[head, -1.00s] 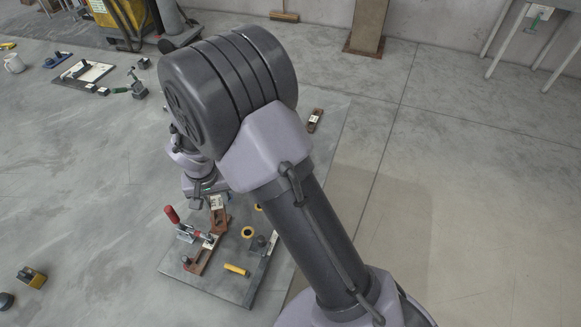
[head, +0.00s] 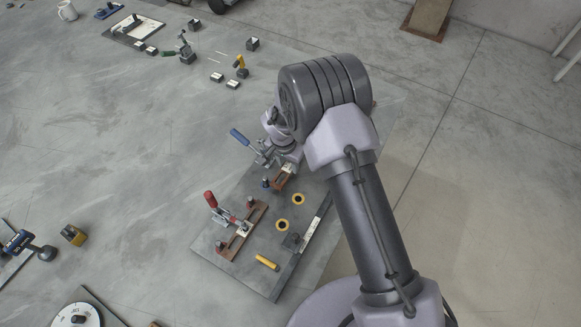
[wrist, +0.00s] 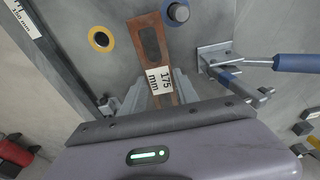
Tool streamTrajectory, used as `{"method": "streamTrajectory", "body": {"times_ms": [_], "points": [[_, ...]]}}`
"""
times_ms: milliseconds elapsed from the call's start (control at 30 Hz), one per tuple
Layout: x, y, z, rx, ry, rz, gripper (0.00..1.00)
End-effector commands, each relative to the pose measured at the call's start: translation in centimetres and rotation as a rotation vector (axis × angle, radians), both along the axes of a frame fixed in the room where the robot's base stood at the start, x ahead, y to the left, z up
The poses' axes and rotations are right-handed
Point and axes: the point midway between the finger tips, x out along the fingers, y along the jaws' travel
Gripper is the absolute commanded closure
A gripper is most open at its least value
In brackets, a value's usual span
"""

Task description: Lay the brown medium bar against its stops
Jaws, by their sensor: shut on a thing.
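The brown medium bar, labelled 175 mm, shows in the wrist view (wrist: 150,42) with a long slot along it. My gripper (wrist: 160,90) is shut on it near the label; it also shows in the head view (head: 288,166), partly hidden by my arm. The bar's free end (head: 280,183) points toward the picture's lower left, beside a dark blue-topped pin (wrist: 178,13). A toggle clamp with a blue handle (wrist: 295,63) stands beside the bar, its handle swung away. I cannot tell whether the bar touches the plate or the pin.
On the grey plate (head: 225,262), a red-handled clamp (head: 213,203) stands at another brown bar (head: 240,232). Yellow rings (head: 282,225), a yellow cylinder (head: 266,262) and a labelled metal strip (head: 312,236) are nearby.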

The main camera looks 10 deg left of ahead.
Motion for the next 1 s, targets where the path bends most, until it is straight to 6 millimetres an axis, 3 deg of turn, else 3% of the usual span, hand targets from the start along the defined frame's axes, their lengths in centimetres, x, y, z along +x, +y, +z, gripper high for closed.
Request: {"method": "streamTrajectory", "body": {"times_ms": [100, 467, 500, 600, 867, 1000], "points": [[0.0, 0.0, -2.2, 0.0, -0.001, 0.0, 1.0], [0.1, 0.0, -2.6, 0.001, -0.001, 0.0, 1.0], [0.0, 0.0, -2.6, 0.0, 0.0, 0.0, 0.6], [0.0, 0.0, -2.5, 0.0, 0.0, 0.0, 0.42], [0.0, 0.0, -2.5, 0.0, 0.0, 0.0, 0.42], [0.0, 0.1, -0.9, 0.001, -0.003, 0.0, 0.42]]}}
